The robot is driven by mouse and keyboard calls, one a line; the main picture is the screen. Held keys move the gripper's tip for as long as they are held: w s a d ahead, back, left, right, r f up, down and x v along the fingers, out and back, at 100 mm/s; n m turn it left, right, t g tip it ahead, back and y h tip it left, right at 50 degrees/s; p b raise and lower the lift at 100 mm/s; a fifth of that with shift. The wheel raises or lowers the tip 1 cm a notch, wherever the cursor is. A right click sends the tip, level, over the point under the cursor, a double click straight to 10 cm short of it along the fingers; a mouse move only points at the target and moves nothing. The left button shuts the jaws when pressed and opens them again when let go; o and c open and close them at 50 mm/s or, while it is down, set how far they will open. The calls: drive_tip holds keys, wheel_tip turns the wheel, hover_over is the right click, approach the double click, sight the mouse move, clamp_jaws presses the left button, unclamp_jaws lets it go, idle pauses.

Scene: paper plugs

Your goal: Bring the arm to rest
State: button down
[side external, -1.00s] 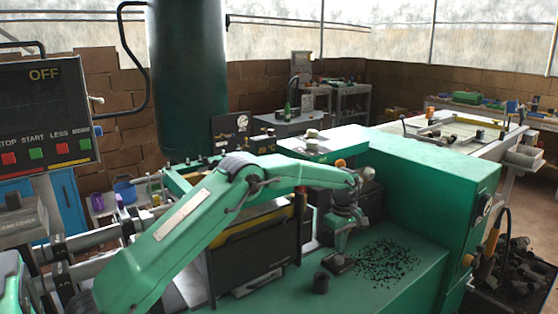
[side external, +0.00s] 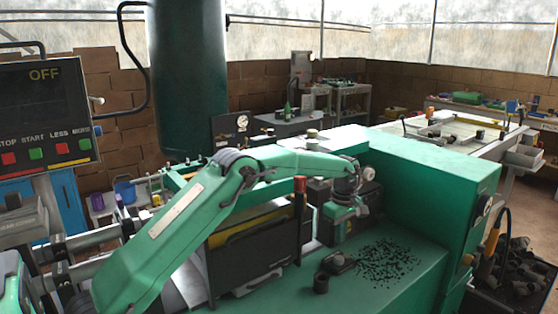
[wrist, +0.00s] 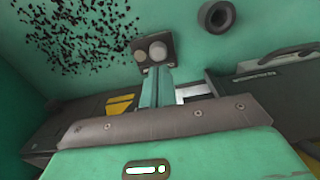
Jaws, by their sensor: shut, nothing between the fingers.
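My gripper (side external: 350,212) hangs in the air above the green bench top, left of and above the scattered black bits. Its fingers are shut and empty, and they also show in the wrist view (wrist: 156,72). A small dark block with two round knobs (side external: 337,262) sits on the bench below my gripper. It shows just past the fingertips in the wrist view (wrist: 153,47). My green arm is raised and bent at the elbow.
Many small black bits (side external: 387,262) lie on the green surface. A short dark ring (side external: 321,283) stands nearby. A black-sided bin (side external: 255,255) is to the left, and a tall green housing (side external: 435,190) rises to the right.

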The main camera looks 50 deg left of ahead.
drive_tip(key=s+d+r+m+t, duration=0.25)
drive_tip(key=s+r+m, duration=0.65)
drive_tip(key=s+r, duration=0.9)
drive_tip(key=s+f+m+t, duration=0.3)
drive_tip(key=s+m, duration=0.5)
drive_tip(key=s, duration=1.3)
drive_tip(key=shift+d+m, duration=0.3)
drive_tip(key=shift+d, duration=0.15)
